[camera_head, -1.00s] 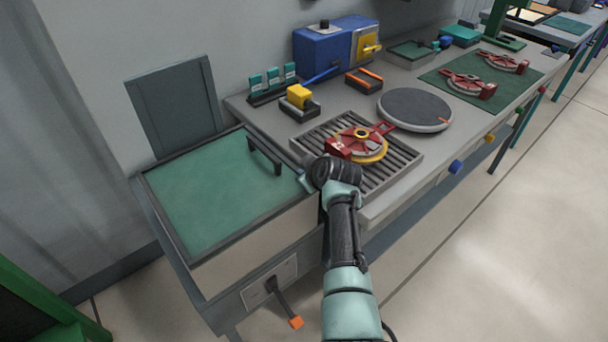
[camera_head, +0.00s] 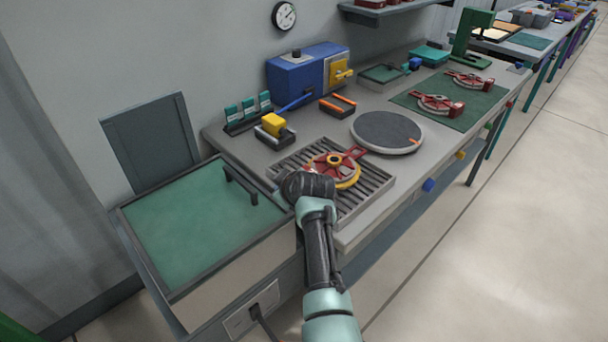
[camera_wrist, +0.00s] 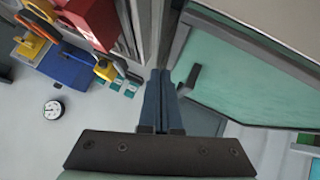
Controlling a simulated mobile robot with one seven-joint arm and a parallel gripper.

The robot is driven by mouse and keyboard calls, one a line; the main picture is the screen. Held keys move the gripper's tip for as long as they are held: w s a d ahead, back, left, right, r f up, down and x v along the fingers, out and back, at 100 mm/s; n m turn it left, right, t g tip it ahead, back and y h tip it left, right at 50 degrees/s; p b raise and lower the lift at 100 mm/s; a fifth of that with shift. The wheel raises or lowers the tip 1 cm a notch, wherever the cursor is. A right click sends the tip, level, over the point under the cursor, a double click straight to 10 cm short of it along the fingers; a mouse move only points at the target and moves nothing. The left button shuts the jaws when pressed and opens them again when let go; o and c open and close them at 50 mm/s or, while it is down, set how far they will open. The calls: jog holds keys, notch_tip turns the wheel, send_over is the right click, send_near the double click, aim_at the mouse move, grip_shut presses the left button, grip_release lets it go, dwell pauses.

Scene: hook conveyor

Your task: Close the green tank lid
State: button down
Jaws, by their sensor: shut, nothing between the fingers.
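My gripper (camera_wrist: 160,73) is shut and empty, beside the lid. In the head view my wrist is at the lid's right edge and mostly hides the fingers. I cannot tell whether they touch the lid.
A red and yellow wheel part (camera_head: 335,168) lies on the slatted grate (camera_head: 368,200) just right of my wrist. A round grey plate (camera_head: 387,132), a yellow-topped block (camera_head: 273,126) and a blue machine (camera_head: 300,78) stand farther back. A grey panel (camera_head: 150,145) rises behind the tank.

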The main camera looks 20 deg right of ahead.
jog(key=s+d+r, duration=0.2)
jog(key=s+r, duration=0.4)
jog(key=shift+s+r, duration=0.15)
jog(key=shift+r, duration=0.15)
jog(key=a+r+m+t+h, duration=0.1)
jog(key=a+r+t, duration=0.4)
jog(key=r, duration=0.8)
jog(key=a+r+m+t, duration=0.1)
jog(key=a+r+t, duration=0.35)
jog(key=r, duration=0.85)
jog(key=s+a+r+m+t, duration=0.1)
jog(key=s+a+r+t, duration=0.1)
jog(key=s+a+r, duration=0.2)
jog(key=s+a+r+m+t, duration=0.1)
jog(key=s+a+r+t, duration=0.2)
jog(key=s+r, duration=0.7)
jog(key=s+a+r+m+t+y, duration=0.1)
jog(key=s+a+r+t, duration=0.2)
jog(key=s+a+r, duration=0.3)
notch_tip(320, 180, up, 3)
jog(key=shift+s+r+p, duration=0.2)
jog(key=shift+s+p, duration=0.2)
jog(key=shift+s, duration=0.5)
